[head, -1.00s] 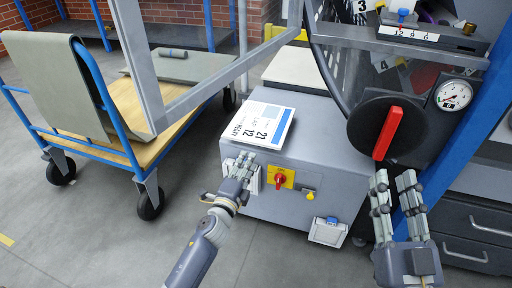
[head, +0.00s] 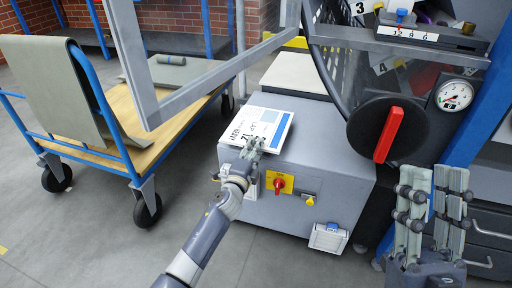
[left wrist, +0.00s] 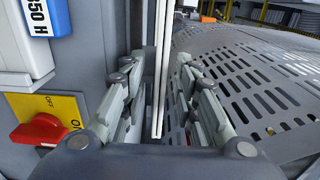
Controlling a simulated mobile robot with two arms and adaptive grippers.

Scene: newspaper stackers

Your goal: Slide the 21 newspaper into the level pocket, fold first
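The 21 newspaper (head: 262,120) lies flat on top of a grey cabinet (head: 330,170), its near edge at the cabinet's front. In the left wrist view a thin white paper edge (left wrist: 160,85) runs between the fingers. My left gripper (head: 252,145) is at the newspaper's near edge, its fingers on either side of it and apart, with gaps visible beside the paper. My right gripper (head: 433,172) is open and empty at the lower right, away from the newspaper. I cannot make out the level pocket in these frames.
A machine with a red-handled dial (head: 388,133) and a pressure gauge (head: 455,95) stands at right. A blue cart (head: 115,150) stands at left. The floor in front is clear.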

